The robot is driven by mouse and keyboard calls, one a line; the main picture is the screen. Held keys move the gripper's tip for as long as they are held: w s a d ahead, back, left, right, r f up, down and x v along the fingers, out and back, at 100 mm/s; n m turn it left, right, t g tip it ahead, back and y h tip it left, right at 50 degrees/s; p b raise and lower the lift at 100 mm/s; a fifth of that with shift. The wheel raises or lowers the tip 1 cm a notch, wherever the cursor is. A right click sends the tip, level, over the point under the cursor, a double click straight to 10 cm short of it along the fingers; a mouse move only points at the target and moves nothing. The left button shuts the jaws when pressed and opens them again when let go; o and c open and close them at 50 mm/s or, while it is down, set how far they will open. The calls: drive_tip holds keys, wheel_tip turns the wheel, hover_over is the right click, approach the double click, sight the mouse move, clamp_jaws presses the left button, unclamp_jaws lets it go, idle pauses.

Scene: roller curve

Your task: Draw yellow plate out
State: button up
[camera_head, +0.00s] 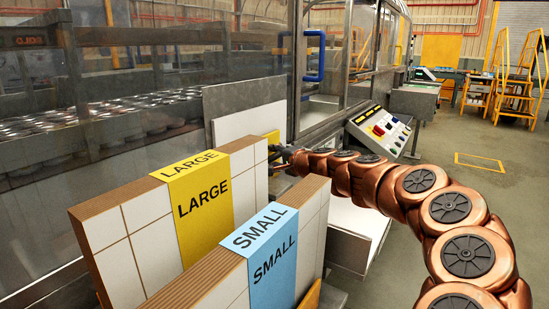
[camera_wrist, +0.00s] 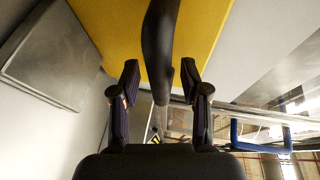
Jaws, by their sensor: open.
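A yellow plate (camera_wrist: 215,25) fills the top middle of the wrist view, with a dark curved bar, which looks like a handle, (camera_wrist: 160,45) in front of it. In the head view a small yellow patch (camera_head: 272,137), likely the same plate, shows behind the block labelled LARGE; the rest is hidden. My gripper (camera_wrist: 160,78) is open, its two fingers on either side of the dark bar. I cannot tell whether they touch it. In the head view my gripper (camera_head: 276,153) is small and partly hidden beside the LARGE block.
The white block with a yellow LARGE band (camera_head: 202,210) and the one with a blue SMALL band (camera_head: 268,255) stand close in front. A control panel (camera_head: 380,131), glass machine walls and a blue handle (camera_head: 314,56) are nearby. The floor at right is open.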

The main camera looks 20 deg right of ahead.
clamp_jaws()
idle(0.4)
